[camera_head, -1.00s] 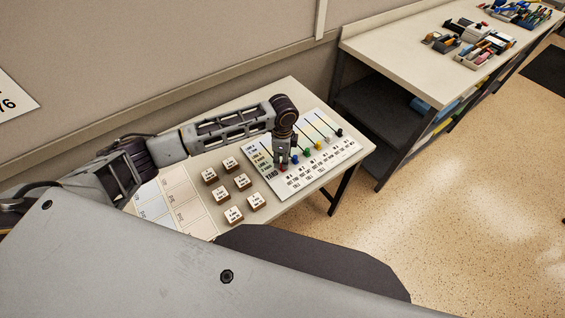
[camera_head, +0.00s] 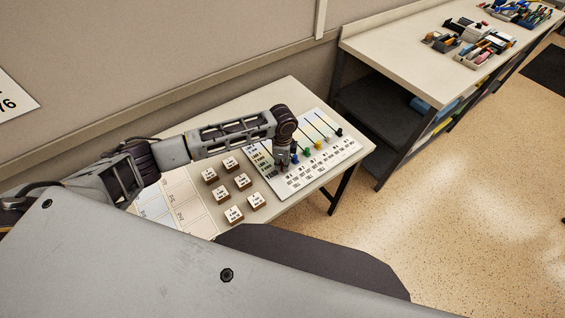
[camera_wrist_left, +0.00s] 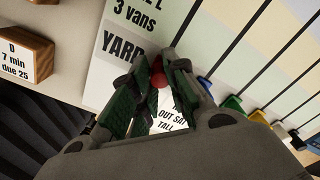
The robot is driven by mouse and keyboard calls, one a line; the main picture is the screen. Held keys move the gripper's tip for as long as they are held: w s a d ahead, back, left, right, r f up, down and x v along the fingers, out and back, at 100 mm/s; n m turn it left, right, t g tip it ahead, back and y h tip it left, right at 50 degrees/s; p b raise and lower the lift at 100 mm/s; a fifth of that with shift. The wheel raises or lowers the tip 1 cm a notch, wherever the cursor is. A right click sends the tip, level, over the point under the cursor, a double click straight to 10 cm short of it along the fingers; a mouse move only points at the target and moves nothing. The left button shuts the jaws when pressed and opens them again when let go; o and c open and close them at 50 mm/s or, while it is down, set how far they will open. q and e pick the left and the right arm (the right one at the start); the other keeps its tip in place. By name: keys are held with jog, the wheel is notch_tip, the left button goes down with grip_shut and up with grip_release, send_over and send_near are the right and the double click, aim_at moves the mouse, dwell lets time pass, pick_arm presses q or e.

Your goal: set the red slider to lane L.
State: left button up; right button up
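The lane board (camera_head: 340,150) lies on the table with several sliders in parallel slots. The red slider (camera_wrist_left: 160,75) is at the near end of its slot, beside the YARD label, in the left wrist view. My left gripper (camera_wrist_left: 158,72) points down at the board, and its green-padded fingers come together on both sides of the red knob. In the head view, the left gripper (camera_head: 283,166) hides the red slider. The lane labels run up the board's left edge and are partly covered by the arm. My right gripper is not in view.
Blue (camera_head: 295,159), green (camera_head: 306,153), yellow (camera_head: 318,146) and other sliders stand close to the right of the gripper. Several wooden label blocks (camera_head: 242,181) stand left of the board. A workbench (camera_head: 410,50) with trays is at the back right.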

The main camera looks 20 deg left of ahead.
pick_arm(q)
grip_shut()
jog(key=shift+w+a, duration=0.8)
jog(key=shift+a, duration=0.2)
jog(key=shift+w+a, duration=0.8)
jog(key=shift+a, duration=0.2)
jog(key=o, duration=0.8)
grip_release()
jog(key=shift+r, duration=0.15)
notch_tip(320, 180, up, 12)
